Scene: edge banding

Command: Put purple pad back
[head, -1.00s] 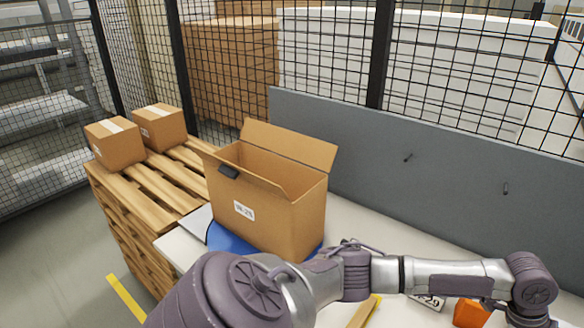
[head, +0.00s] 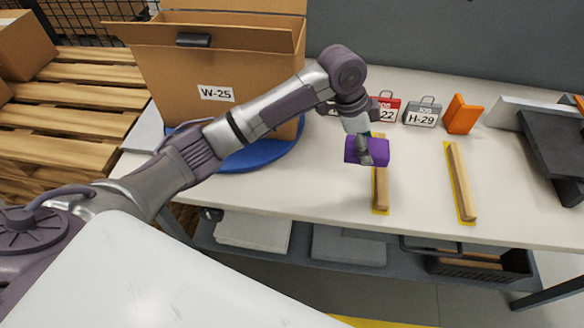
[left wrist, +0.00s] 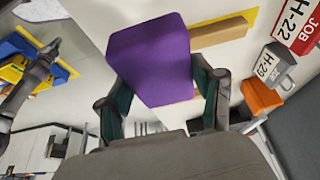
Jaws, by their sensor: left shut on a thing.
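The purple pad (head: 379,151) is in my left gripper (head: 364,150), over the far part of the left wooden strip on the white table. In the left wrist view the purple pad (left wrist: 153,60) sits between the two fingers of the left gripper (left wrist: 162,82), which are shut on it. It looks held above the table; the exact gap is hard to tell. An orange pad (head: 462,115) stands tilted farther back to the right, and it also shows in the left wrist view (left wrist: 260,97).
Two wooden strips (head: 380,190) (head: 460,183) lie on yellow markings on the table (head: 320,180). Red (head: 386,107) and grey (head: 422,113) job tags stand behind. An open carton (head: 215,70) sits on a blue disc (head: 250,157) at left. A dark fixture (head: 553,150) stands at right.

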